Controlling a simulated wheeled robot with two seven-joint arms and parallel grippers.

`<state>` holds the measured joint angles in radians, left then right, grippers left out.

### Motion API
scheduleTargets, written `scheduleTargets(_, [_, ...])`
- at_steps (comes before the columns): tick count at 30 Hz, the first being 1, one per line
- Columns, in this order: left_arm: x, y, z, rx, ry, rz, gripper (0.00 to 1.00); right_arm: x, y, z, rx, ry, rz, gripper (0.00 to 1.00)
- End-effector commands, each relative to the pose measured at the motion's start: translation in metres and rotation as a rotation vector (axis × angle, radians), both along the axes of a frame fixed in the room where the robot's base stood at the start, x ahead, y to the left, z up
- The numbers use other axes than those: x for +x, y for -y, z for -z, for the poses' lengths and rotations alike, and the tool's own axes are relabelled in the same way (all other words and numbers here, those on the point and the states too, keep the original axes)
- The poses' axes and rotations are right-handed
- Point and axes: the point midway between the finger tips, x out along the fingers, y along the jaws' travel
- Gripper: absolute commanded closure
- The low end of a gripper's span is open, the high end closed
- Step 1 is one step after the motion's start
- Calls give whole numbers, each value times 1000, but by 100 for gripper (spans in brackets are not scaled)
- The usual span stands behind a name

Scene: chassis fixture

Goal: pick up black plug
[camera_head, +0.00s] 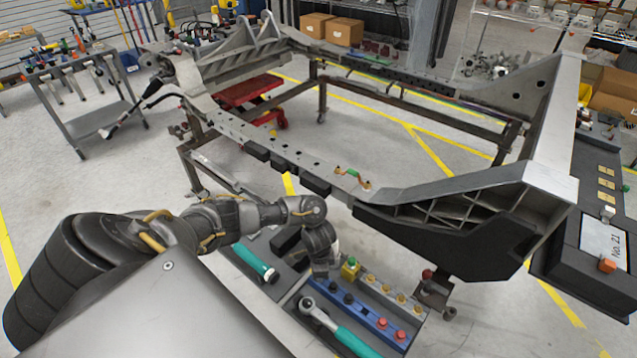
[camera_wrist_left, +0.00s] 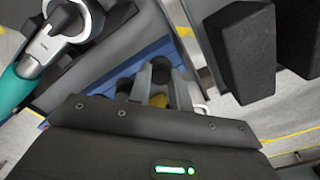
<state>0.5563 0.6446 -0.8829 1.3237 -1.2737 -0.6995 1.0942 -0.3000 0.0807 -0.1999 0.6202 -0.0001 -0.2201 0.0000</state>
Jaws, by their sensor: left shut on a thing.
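The head view hides this held plug behind the gripper. Other black plugs (camera_head: 348,298) stand on the blue rail beside the gripper. One more dark plug (camera_wrist_left: 124,88) shows left of the fingers in the wrist view. I cannot tell whether the held plug is clear of the rail. My right gripper is out of view.
A yellow block (camera_head: 350,268) stands close to the gripper. Red plugs (camera_head: 401,335) stand farther along the blue rail, with brass-coloured plugs (camera_head: 385,287) behind. A teal-handled ratchet (camera_head: 340,327) lies in front. The large metal chassis frame (camera_head: 440,190) rises behind the tray.

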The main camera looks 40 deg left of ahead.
Motion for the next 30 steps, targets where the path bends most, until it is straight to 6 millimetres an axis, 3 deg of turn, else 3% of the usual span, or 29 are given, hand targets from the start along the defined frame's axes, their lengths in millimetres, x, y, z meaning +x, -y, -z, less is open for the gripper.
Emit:
scheduleTargets(9, [0,0,-1,0,0,0,100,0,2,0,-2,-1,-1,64])
scheduleTargets(14, [1,0,-11,-1,1,0,100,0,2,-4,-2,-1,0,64])
scheduleTargets(19, [1,0,-37,0,3,1,100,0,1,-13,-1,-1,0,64])
scheduleTargets(22, [-12,13,-56,-1,1,6,100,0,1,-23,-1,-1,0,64])
scheduleTargets(27, [-34,36,-103,-1,2,8,100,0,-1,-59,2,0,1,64])
scheduleTargets(30, [-54,55,-109,-1,-1,7,100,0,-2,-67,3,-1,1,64])
